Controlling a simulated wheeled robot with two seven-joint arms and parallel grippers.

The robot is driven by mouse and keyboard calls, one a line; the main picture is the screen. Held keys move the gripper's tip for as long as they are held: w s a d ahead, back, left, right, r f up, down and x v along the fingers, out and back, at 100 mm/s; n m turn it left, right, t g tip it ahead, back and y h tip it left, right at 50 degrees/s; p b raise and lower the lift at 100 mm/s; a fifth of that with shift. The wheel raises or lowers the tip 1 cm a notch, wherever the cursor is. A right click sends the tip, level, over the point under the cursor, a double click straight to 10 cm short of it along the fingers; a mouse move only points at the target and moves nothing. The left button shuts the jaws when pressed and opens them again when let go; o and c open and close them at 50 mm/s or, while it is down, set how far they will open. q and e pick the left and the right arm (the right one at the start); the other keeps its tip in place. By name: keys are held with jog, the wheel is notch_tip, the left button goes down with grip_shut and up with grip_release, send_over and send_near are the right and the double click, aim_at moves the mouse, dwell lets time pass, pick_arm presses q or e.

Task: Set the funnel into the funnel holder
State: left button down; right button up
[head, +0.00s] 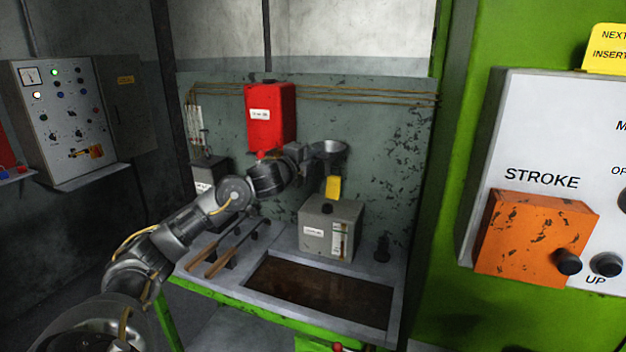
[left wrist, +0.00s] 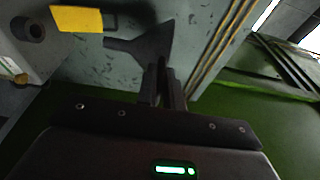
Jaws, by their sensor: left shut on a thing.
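The grey metal funnel (head: 328,148) is held in the air, wide mouth up, in front of the back panel. My left gripper (head: 306,153) is shut on it at its left side. In the left wrist view the dark funnel (left wrist: 145,46) shows beyond the closed fingers (left wrist: 168,88). A small dark upright fitting (head: 382,249) stands on the bench at the right; it may be the funnel holder, but I cannot tell for sure. My right gripper is not in view.
A grey box (head: 316,240) with a black cap (head: 327,208) stands below the funnel, with a yellow tag (head: 333,187) at its back. A red tank (head: 270,115) hangs behind my gripper. Wooden-handled tools (head: 215,255) lie left of the sunken brown tray (head: 318,291).

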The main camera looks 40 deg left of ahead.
pick_arm(q)
jog(key=shift+r, duration=1.25)
jog(key=shift+r+p, duration=1.35)
jog(key=shift+r, duration=0.2)
